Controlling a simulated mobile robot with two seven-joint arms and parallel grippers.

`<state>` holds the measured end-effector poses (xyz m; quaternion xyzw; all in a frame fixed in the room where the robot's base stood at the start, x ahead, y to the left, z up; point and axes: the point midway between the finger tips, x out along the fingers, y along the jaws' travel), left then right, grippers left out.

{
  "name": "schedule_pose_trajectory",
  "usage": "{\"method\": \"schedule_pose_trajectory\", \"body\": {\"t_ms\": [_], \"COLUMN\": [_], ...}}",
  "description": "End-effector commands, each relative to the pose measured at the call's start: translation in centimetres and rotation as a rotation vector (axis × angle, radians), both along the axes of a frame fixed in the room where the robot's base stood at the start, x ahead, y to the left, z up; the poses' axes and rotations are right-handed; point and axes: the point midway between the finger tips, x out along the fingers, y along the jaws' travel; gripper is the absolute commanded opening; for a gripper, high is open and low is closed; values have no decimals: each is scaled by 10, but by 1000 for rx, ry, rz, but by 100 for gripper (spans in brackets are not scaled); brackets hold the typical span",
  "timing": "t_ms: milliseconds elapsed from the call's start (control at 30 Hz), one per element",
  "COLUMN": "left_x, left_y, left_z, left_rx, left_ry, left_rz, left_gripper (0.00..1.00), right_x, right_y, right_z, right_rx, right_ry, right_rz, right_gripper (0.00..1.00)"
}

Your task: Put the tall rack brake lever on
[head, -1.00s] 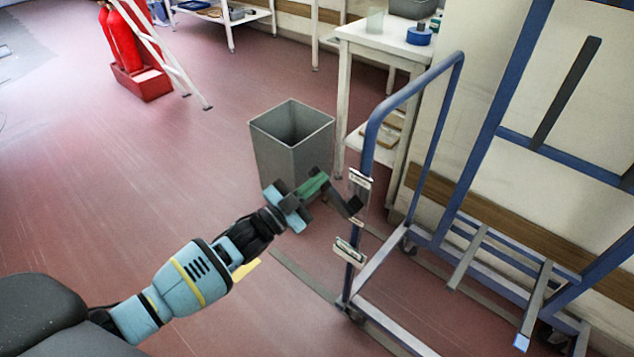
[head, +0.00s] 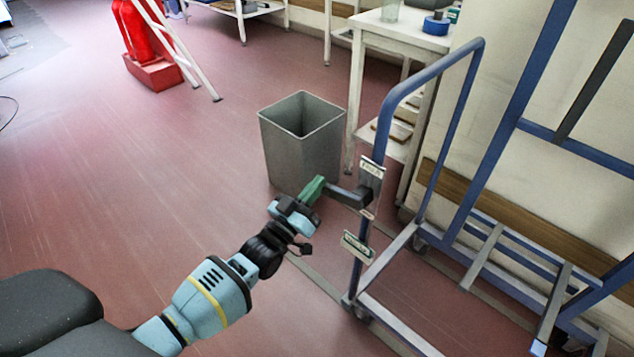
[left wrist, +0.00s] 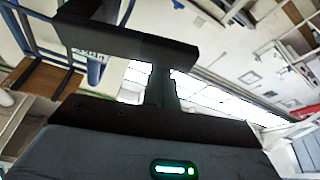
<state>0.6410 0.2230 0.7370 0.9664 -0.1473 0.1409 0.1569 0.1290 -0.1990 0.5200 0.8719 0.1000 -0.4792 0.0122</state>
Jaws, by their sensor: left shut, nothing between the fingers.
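The tall blue rack (head: 384,120) stands at the right. Its brake lever has a green grip (head: 313,189) and a dark arm (head: 349,197), which reaches left from the rack's near post at the upper label plate (head: 370,172). A second label plate (head: 357,247) sits lower on the post. The labels are too small to read surely. My left gripper (head: 299,205) is shut and empty, at the near end of the green grip. I cannot tell whether they touch. In the left wrist view, a dark bar (left wrist: 125,40) crosses close in front. My right gripper is not in view.
A grey bin (head: 300,155) stands on the floor just behind the lever. A white table (head: 385,40) with a blue roll (head: 436,26) stands behind the rack. Red extinguishers (head: 135,35) and a white ladder frame (head: 185,60) are farther back. The floor at the left is clear.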

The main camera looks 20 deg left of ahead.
Motion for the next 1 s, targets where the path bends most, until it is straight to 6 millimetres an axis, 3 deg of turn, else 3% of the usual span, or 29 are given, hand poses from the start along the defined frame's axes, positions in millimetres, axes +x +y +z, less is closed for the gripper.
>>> {"method": "schedule_pose_trajectory", "body": {"t_ms": [500,1000], "left_x": [-2,-3], "left_y": [-6,-8], "left_z": [-30,-35], "left_rx": [-306,-355], "left_ry": [111,130], "left_rz": [0,0], "left_gripper": [0,0], "right_x": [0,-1], "right_y": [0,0], "right_z": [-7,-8], "right_rx": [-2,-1], "right_ry": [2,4], "right_rz": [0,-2], "right_gripper": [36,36]}}
